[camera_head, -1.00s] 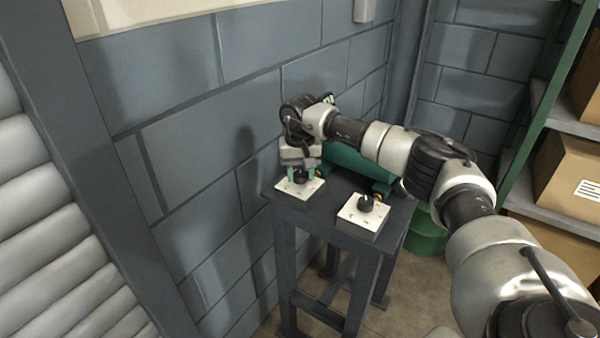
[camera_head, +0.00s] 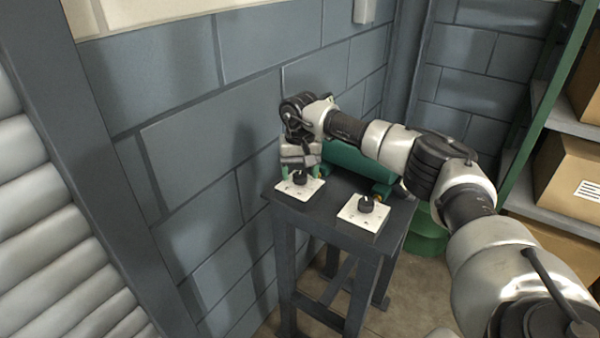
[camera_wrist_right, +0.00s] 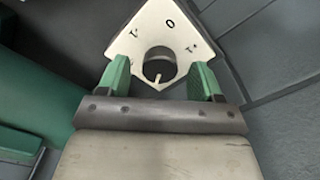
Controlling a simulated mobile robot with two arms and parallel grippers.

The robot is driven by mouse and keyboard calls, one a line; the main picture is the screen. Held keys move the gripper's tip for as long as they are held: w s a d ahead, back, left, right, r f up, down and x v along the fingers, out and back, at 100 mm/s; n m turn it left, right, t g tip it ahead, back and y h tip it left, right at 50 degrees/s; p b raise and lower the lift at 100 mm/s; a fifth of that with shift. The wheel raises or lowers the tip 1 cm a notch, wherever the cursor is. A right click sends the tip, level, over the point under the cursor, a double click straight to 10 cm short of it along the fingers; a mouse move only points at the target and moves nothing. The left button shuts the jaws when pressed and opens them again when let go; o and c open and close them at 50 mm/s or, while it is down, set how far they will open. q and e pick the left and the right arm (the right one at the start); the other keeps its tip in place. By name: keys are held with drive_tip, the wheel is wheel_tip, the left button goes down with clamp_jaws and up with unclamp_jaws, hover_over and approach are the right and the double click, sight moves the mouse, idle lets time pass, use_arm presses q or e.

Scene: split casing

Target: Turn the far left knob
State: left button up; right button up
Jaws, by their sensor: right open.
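Two black knobs on white square plates sit on a dark table (camera_head: 330,225). The left knob (camera_head: 300,177) is on its plate (camera_head: 291,192) near the wall. The other knob (camera_head: 366,203) is on the nearer right plate (camera_head: 362,219), with nothing at it. My right gripper (camera_head: 300,179) points down at the left knob. In the right wrist view the left knob (camera_wrist_right: 159,66) stands between the open green fingers of my gripper (camera_wrist_right: 159,80), with a gap on each side. A light pointer mark shows on it. My left gripper is not in view.
A green cylinder (camera_head: 345,165) lies at the back of the table, behind the knobs and beneath my right arm. A block wall (camera_head: 190,150) stands close on the left. A shelf with cardboard boxes (camera_head: 570,165) is at the right.

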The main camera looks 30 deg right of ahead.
sight(300, 174)
wheel_tip(300, 174, up, 10)
idle(0.4)
idle(0.4)
